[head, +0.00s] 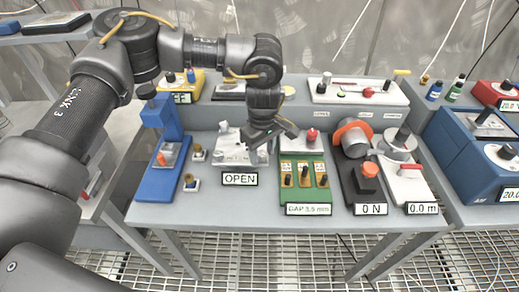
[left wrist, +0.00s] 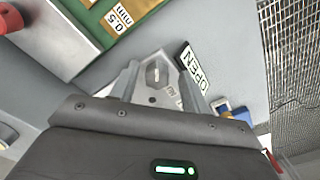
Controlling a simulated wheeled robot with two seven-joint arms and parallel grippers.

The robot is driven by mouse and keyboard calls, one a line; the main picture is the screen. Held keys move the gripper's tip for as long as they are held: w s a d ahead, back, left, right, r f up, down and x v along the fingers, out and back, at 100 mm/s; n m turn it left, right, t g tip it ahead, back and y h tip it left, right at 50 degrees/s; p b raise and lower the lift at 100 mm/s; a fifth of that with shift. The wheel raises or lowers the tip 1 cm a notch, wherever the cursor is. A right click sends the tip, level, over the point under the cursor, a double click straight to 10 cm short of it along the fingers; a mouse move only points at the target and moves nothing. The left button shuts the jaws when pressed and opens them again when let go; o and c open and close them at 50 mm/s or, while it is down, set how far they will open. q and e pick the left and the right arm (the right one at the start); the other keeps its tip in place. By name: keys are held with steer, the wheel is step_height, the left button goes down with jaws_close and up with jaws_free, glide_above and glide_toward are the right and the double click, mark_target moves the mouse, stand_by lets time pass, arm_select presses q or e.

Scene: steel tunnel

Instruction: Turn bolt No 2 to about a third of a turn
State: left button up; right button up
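My left gripper (head: 248,147) is above the white device (head: 229,152) with the OPEN sign. In the left wrist view its two fingers (left wrist: 163,88) stand apart, with the device's grey knob (left wrist: 156,73) seen between them; nothing is held. A green panel (head: 302,197) marked GAP 3.9 mm stands just right of the gripper. It carries three dark upright bolts on yellow plates, with a middle one (head: 304,178). I cannot read their numbers, so I cannot tell which is No 2. A 0.5 mm label on the green panel (left wrist: 88,45) shows in the left wrist view. My right gripper is out of view.
A black unit with an orange ring (head: 355,135) and a white unit (head: 408,190) stand right of the green panel. The table's front strip (head: 260,218) is mostly clear.

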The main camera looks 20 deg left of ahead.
mark_target(262, 154)
arm_select(q)
steer(key=shift+w+a+r, duration=0.1)
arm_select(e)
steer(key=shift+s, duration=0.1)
arm_select(q)
steer(key=shift+r, duration=0.1)
steer(key=shift+r, duration=0.35)
step_height(262, 154, up, 10)
steer(key=shift+f+b, duration=0.1)
steer(key=shift+b, duration=0.3)
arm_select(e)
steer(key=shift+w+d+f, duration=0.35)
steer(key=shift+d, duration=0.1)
